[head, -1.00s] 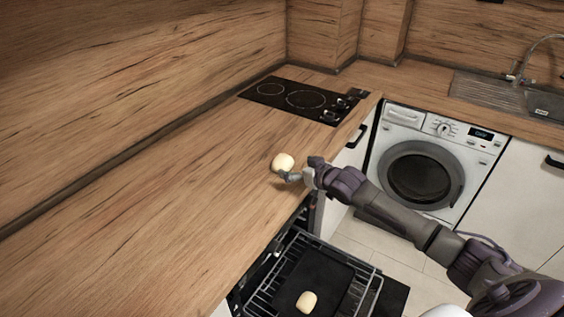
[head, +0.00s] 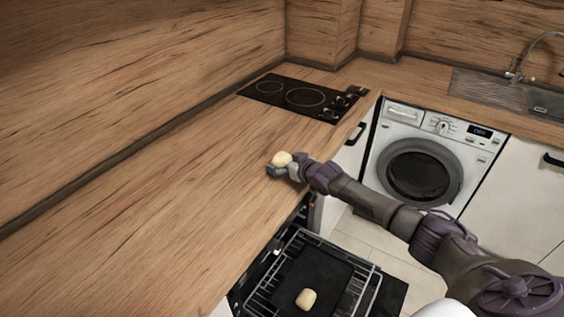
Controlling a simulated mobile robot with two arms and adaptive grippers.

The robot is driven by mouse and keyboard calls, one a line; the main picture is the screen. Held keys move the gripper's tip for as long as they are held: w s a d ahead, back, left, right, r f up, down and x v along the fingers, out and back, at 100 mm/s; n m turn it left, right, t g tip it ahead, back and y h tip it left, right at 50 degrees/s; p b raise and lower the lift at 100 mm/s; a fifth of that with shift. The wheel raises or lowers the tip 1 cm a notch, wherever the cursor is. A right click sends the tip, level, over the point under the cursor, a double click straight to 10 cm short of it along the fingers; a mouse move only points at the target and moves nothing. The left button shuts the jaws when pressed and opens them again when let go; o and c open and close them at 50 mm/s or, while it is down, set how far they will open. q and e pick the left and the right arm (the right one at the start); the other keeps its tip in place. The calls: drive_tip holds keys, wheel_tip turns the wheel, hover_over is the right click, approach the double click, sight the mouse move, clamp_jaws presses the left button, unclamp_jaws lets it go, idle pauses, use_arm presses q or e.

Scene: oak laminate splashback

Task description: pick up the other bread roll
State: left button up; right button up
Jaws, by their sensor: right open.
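A pale bread roll (head: 282,159) is on the wooden countertop (head: 190,195), near its front edge. My right gripper (head: 279,167) is open at this roll, with its fingers around the near side and partly hiding it. I cannot tell whether the fingers touch it. A second bread roll (head: 306,299) lies on a dark baking tray (head: 322,275) on the pulled-out oven rack below the counter. My left gripper is not in view.
The open oven's wire rack (head: 262,300) juts out below the counter edge. A black hob (head: 303,97) lies farther back on the counter. A washing machine (head: 425,165) and a sink (head: 505,92) are at the right. The counter left of the roll is clear.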

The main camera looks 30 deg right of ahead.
drive_tip(key=shift+c, duration=0.3)
drive_tip(key=c, duration=1)
drive_tip(key=shift+o, duration=0.2)
drive_tip(key=shift+r, duration=0.1)
